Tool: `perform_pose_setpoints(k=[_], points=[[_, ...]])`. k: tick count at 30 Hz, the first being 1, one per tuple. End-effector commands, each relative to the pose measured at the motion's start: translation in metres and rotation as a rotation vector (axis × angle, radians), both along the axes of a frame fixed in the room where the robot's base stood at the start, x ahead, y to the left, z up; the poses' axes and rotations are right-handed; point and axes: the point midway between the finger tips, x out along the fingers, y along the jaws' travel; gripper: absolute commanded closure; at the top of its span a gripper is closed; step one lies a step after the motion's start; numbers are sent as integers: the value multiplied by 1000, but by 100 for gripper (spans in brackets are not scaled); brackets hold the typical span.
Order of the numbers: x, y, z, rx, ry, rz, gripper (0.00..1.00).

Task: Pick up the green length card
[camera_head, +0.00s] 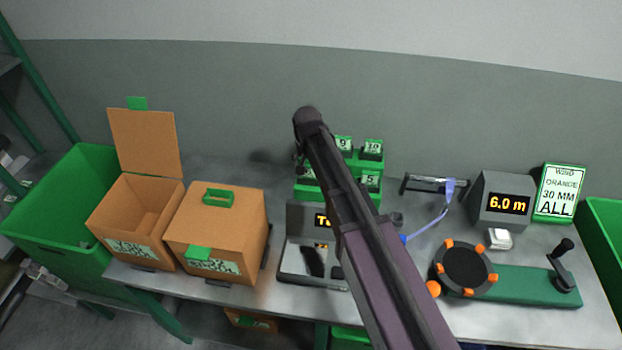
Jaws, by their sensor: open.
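Green length cards with white number labels stand in a green rack behind my arm, at the middle back of the bench. The card marked 9 (344,144) and the card marked 10 (373,148) are in the back row. The card marked 5 (370,180) is in front, at the right. Another green card (306,171) shows partly at the left of my arm. My arm crosses in front of the rack and hides its middle. My gripper is hidden behind the arm, so I cannot see its fingers or how near the cards they are.
A scale (296,272) lies partly under my arm. An open cardboard box (140,220) and a closed one (218,235) stand left.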

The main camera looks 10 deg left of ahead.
Motion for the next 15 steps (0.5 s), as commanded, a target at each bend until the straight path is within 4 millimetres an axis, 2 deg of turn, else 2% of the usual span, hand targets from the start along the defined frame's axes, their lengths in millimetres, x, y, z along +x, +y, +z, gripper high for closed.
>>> perform_pose_setpoints(k=[1,4,15], points=[[1,0,-7,0,0,0,0],[1,0,-11,0,0,0,0],[2,0,-12,0,0,0,0]])
